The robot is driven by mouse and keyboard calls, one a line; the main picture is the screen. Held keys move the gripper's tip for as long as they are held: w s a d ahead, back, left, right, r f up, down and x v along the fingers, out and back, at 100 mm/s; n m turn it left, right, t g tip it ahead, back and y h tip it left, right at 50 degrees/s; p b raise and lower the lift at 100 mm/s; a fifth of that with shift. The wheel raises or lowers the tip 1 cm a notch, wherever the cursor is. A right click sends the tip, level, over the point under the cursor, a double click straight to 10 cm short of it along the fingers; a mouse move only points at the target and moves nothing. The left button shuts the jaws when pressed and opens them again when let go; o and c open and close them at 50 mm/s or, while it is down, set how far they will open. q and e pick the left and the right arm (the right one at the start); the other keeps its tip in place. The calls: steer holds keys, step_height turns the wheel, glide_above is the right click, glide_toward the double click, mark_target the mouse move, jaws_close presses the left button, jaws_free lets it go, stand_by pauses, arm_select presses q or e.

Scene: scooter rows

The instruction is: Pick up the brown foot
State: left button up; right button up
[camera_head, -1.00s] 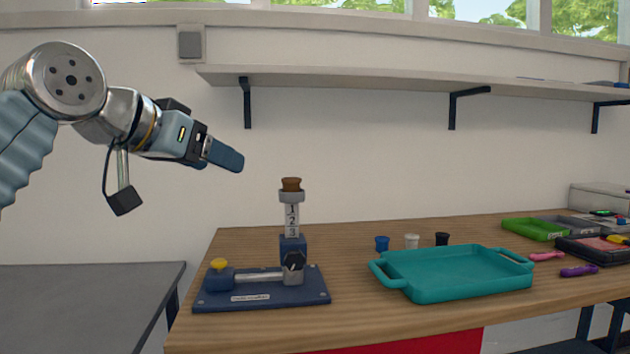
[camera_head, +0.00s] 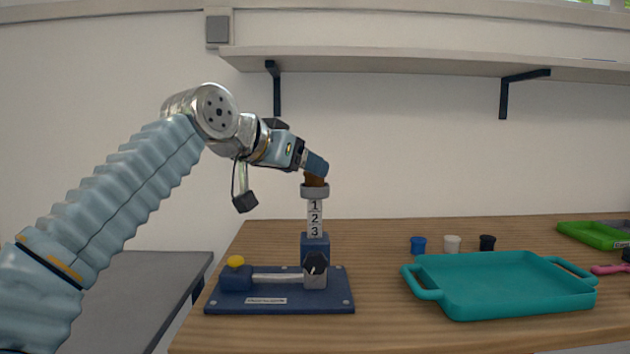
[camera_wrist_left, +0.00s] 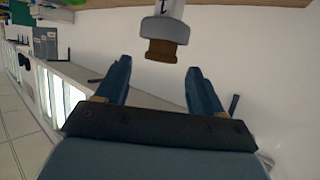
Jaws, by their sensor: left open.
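The brown foot (camera_head: 315,181) sits on top of the grey collar of the numbered white post (camera_head: 315,218), which stands upright on a blue fixture (camera_head: 280,299). My left gripper (camera_head: 318,165) is at the foot's top in the head view, partly covering it. In the left wrist view the brown foot (camera_wrist_left: 162,51) hangs from the collar at the top of the picture. There the left gripper (camera_wrist_left: 158,72) is open, its two blue fingers apart, with the foot just beyond the gap between the tips. My right gripper is not in view.
The fixture has a yellow knob (camera_head: 235,261) and a black knob (camera_head: 316,263). A teal tray (camera_head: 424,295) lies to the right. Blue (camera_head: 418,245), white (camera_head: 452,244) and black (camera_head: 487,242) feet stand behind it. A wall shelf (camera_head: 400,62) runs above.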

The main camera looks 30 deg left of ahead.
mark_target(315, 180)
arm_select(q)
steer(key=x, duration=0.3)
steer(key=shift+w+f, duration=0.25)
steer(key=shift+f, duration=0.05)
steer(key=shift+c, duration=0.5)
steer(key=c, duration=1)
steer(key=shift+r, duration=0.1)
